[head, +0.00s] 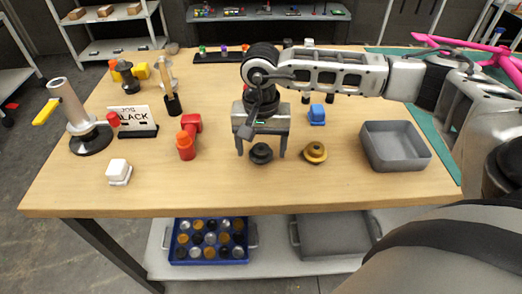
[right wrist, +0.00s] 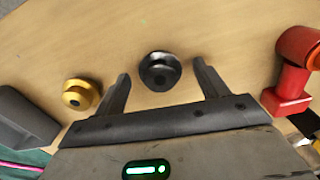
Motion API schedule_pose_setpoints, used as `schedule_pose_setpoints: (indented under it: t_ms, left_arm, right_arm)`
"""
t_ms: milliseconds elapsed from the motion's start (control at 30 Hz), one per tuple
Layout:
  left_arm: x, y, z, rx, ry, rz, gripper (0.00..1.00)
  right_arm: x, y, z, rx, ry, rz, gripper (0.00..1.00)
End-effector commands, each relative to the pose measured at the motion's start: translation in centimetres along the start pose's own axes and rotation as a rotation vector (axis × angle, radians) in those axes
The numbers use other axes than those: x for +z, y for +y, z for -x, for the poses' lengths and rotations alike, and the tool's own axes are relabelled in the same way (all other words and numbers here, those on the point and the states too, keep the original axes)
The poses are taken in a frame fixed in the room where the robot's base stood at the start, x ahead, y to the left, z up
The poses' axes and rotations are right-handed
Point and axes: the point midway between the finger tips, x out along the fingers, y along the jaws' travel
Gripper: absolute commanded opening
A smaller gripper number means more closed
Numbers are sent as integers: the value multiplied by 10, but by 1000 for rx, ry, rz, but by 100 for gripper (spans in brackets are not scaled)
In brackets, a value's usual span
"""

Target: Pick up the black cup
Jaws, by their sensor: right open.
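The black cup (head: 261,154) is a small round dark piece on the wooden table, near the middle of its front half. My right gripper (head: 262,152) is open above it, fingers pointing down. In the right wrist view the black cup (right wrist: 159,71) lies between the two open fingertips of the right gripper (right wrist: 161,75), with a gap on each side and no contact visible. My left gripper is not in view.
A gold cup (head: 314,153) sits just right of the black one; it also shows in the right wrist view (right wrist: 80,95). A red pipe-shaped piece (head: 187,140), a blue block (head: 317,115) and a grey tray (head: 394,154) stand nearby. The table's front centre is clear.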

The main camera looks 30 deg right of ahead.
Motion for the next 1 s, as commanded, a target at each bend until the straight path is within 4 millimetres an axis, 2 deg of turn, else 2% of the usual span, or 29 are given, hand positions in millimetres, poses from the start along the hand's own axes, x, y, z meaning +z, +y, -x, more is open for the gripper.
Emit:
schedule_pose_setpoints:
  t_ms: [133, 167, 300, 333, 767, 867, 967, 1000]
  left_arm:
    - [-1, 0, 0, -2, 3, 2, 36]
    - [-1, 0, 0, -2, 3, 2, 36]
    - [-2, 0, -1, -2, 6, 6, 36]
    - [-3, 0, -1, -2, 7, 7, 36]
    - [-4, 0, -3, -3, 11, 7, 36]
    - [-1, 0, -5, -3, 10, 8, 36]
    - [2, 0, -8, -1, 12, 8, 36]
    - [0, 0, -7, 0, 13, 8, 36]
  right_arm:
    - [0, 0, 0, 0, 0, 0, 73]
    - [0, 0, 0, 0, 0, 0, 70]
    - [0, 0, 0, 0, 0, 0, 31]
    - [0, 0, 0, 0, 0, 0, 25]
    - [0, -1, 6, -3, 2, -1, 25]
    - [0, -1, 15, -3, 2, -1, 25]
    - [0, -1, 31, -4, 3, 0, 25]
    - [4, 5, 39, -4, 4, 0, 25]
